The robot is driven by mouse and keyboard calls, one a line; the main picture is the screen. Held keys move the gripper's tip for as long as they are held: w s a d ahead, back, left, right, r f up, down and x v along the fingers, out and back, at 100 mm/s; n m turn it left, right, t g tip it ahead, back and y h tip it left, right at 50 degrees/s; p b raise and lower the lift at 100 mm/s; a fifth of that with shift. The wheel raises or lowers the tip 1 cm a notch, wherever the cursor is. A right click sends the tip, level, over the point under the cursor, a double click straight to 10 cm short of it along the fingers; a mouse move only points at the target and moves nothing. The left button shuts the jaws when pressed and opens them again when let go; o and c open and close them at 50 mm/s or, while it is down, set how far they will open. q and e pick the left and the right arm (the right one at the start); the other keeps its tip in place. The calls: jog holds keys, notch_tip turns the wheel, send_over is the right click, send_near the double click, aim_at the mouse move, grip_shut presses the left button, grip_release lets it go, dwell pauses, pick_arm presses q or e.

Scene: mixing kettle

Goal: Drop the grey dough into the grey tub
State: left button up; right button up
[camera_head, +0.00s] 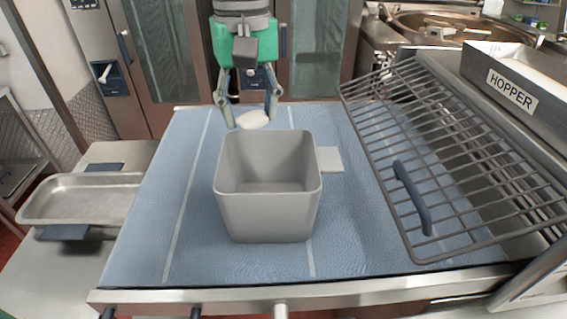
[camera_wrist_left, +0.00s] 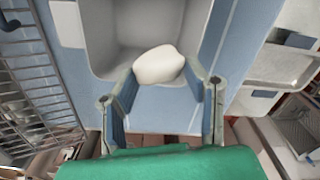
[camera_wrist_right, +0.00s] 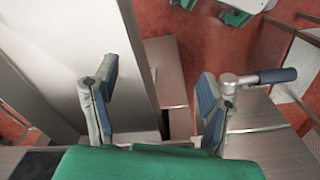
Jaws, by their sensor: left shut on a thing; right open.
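The grey tub (camera_head: 268,215) stands upright and empty on the blue work surface in the head view; its wall also shows in the left wrist view (camera_wrist_left: 112,40). The dough (camera_head: 252,119), a pale whitish-grey lump, is held between the fingertips of my left gripper (camera_head: 250,112), just behind the tub's far rim. In the left wrist view the dough (camera_wrist_left: 158,65) sits between the two blue finger pads, with the tub beyond it. My right gripper (camera_wrist_right: 155,95) is open and empty in the right wrist view, away from the tub; it does not show in the head view.
A wire rack (camera_head: 440,150) with a blue handle stands right of the tub, beside the hopper (camera_head: 520,75). A metal tray (camera_head: 80,200) lies at the left. The blue surface (camera_head: 150,250) is clear left of the tub. A metal handle (camera_wrist_right: 260,78) is near my right gripper.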

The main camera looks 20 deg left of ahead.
pick_arm(q)
jog(key=shift+s+d+f, duration=0.1)
jog(key=shift+s+d, duration=0.05)
jog(key=shift+s, duration=0.1)
jog(key=shift+s+d+f, duration=0.35)
jog(key=shift+s+f, duration=0.2)
jog(key=shift+f, duration=0.15)
jog(key=f, duration=0.4)
jog(key=shift+w+a, duration=0.25)
jog(key=shift+a, duration=0.15)
jog(key=o, duration=0.9)
jog(key=shift+c, duration=0.2)
jog(key=shift+o, duration=0.8)
jog(key=shift+w+d, duration=0.1)
jog(key=shift+d, duration=0.05)
notch_tip(320, 180, up, 11)
jog(key=shift+w+d+f, duration=0.1)
jog(key=shift+w, duration=0.05)
jog(key=shift+d+r, duration=0.2)
jog(key=shift+r, duration=0.4)
pick_arm(e)
jog(key=shift+s+d, duration=0.35)
jog(key=shift+s, duration=0.3)
